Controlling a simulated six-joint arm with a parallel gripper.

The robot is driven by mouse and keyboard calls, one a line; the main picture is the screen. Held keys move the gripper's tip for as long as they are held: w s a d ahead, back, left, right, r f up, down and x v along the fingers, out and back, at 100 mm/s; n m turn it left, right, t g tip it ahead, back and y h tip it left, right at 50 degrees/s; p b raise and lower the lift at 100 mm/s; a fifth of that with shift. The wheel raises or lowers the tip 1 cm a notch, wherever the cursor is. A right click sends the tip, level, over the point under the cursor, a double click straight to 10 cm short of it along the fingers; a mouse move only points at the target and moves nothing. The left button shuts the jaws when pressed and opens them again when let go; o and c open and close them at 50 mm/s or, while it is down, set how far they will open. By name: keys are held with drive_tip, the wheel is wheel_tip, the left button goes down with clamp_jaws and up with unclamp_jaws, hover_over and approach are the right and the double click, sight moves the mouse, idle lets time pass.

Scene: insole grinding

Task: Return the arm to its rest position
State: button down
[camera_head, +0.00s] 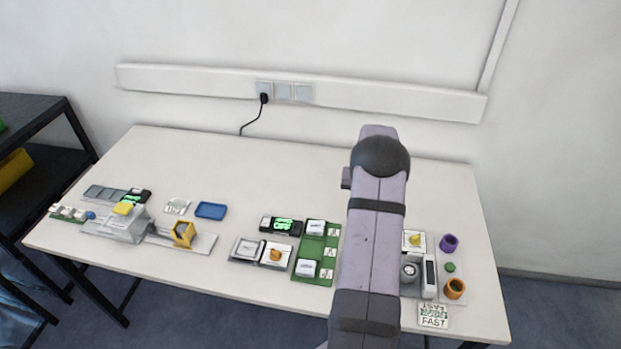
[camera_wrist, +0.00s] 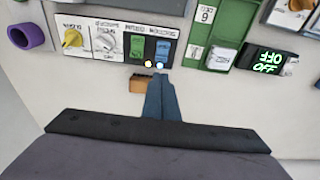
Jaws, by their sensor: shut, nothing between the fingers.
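My arm (camera_head: 370,240) reaches over the right half of the table in the head view and hides part of what lies behind it. My gripper (camera_wrist: 155,67) shows in the wrist view, with its fingers together and empty. Its tips appear at the lower edge of a control panel (camera_wrist: 113,22), in front of a green switch (camera_wrist: 138,45) and a blue switch (camera_wrist: 165,50). Whether the tips touch the panel I cannot tell. A small brown block (camera_wrist: 138,84) shows beside the fingers. The gripper's fingers are not visible in the head view.
A green tray (camera_head: 330,229) with white pieces stands left of my arm. A yellow-knob unit (camera_head: 414,240), a purple ring (camera_head: 449,243) and an orange ring (camera_head: 454,288) stand to its right. A blue tray (camera_head: 211,210) lies further left. The table's back strip (camera_head: 250,155) is clear.

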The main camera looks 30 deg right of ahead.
drive_tip(key=s+a+r+n+y, duration=0.15)
drive_tip(key=a+r, duration=0.25)
drive_tip(key=a, duration=0.8)
drive_tip(key=s+a+r+n+h, duration=0.1)
drive_tip(key=a+r+n, duration=0.3)
drive_tip(key=a, duration=0.8)
drive_tip(key=s+a+r+n+g, duration=0.15)
drive_tip(key=s+a+n, duration=0.25)
drive_tip(key=s+a, duration=1.05)
wheel_tip(320, 180, down, 51)
drive_tip(key=b, duration=5.1)
drive_tip(key=shift+s+r+y, duration=0.2)
drive_tip(key=shift+s+y, duration=0.15)
drive_tip(key=shift+s, duration=0.05)
